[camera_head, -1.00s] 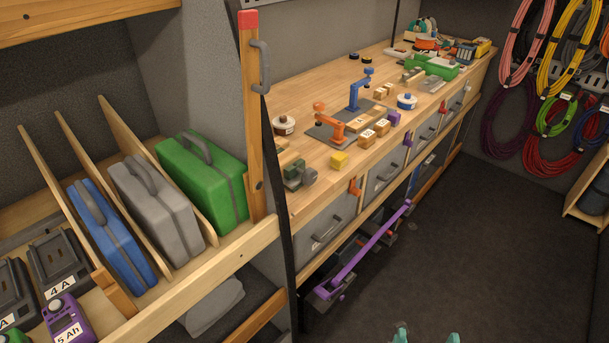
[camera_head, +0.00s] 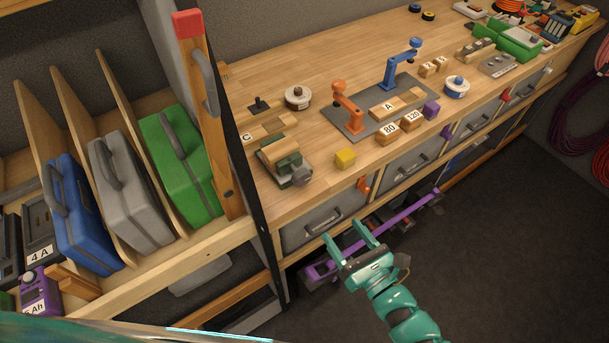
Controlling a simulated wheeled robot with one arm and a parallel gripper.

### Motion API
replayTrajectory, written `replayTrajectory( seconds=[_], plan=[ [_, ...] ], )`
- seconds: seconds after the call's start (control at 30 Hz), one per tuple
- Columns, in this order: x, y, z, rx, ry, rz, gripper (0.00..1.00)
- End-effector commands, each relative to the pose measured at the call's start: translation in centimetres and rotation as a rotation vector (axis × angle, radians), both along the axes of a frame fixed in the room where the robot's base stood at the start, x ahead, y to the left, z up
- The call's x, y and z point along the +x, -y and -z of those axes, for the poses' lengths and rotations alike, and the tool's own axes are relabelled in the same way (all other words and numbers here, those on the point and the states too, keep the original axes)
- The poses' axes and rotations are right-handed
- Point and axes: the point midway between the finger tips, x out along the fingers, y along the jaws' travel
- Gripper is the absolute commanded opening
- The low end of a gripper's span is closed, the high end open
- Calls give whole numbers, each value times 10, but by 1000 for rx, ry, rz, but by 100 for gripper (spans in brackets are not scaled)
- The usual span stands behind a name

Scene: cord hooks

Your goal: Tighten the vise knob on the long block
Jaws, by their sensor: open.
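The green vise (camera_head: 284,163) stands on the workbench near its left front edge. A wooden block (camera_head: 278,148) lies at its jaws; I cannot tell how firmly it sits. The vise's grey knob (camera_head: 303,176) faces the front right. Another wooden piece lies behind the vise, beside the label C. My teal gripper (camera_head: 344,238) is open and empty, with its two fingers apart. It is in front of the bench, below and to the right of the vise, apart from it.
An orange clamp (camera_head: 347,106) and a blue clamp (camera_head: 402,64) stand on a grey plate. A wooden post (camera_head: 203,120) rises to the left. A purple bar (camera_head: 385,232) runs below the drawers. The floor at right is clear.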

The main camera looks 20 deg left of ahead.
Motion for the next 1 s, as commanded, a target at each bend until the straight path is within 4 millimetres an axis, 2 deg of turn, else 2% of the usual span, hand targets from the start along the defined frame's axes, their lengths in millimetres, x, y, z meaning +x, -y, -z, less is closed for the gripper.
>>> replayTrajectory(
  seconds=[0.17, 1.0],
  plan=[
    [1, -7, 4, -44, 23, -1, 66],
    [53, -65, 2, -40, 18, 0, 66]
  ],
)
